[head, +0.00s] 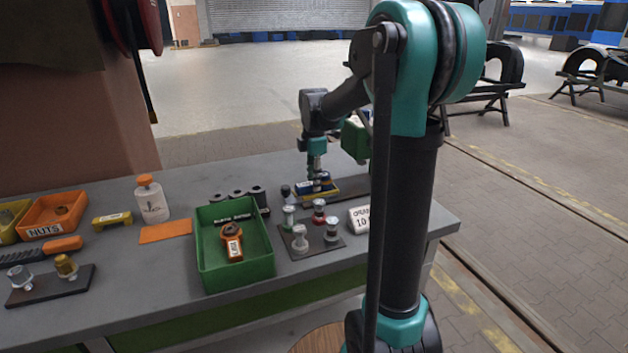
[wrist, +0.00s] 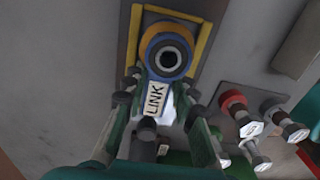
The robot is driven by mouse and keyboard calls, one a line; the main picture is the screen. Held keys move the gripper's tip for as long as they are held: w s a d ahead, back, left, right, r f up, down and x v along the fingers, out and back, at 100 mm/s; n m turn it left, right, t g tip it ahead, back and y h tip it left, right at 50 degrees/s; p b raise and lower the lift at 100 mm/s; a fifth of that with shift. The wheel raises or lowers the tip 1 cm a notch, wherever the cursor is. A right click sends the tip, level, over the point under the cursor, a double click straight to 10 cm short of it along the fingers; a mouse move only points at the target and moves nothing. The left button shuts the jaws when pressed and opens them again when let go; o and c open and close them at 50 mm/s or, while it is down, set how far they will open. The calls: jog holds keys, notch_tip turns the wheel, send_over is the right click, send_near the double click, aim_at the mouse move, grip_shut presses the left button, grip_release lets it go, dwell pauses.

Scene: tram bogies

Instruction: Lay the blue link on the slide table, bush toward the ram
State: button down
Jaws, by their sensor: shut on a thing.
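The blue link (wrist: 153,97) with a white LINK label is between the fingers of my gripper (wrist: 160,92) in the wrist view. Its round bush end (wrist: 168,57) points up the picture, within the yellow-edged slide table (wrist: 203,45). In the head view my gripper (head: 315,172) points down over the slide table (head: 333,191) at the bench's far side, with the blue link (head: 304,184) low in it. I cannot tell whether the link touches the table surface. The ram is not clearly identifiable; my arm hides part of that area.
A green tray (head: 205,262) holding an orange link (head: 232,240) stands in front. A dark plate with several bolts (head: 300,238) and a white sign (head: 359,219) are near the slide table. Several dark rings (head: 236,195) stand left of it.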

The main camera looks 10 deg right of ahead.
jog(key=c, duration=1.2)
grip_release()
notch_tip(320, 180, up, 12)
jog(key=shift+r, duration=0.15)
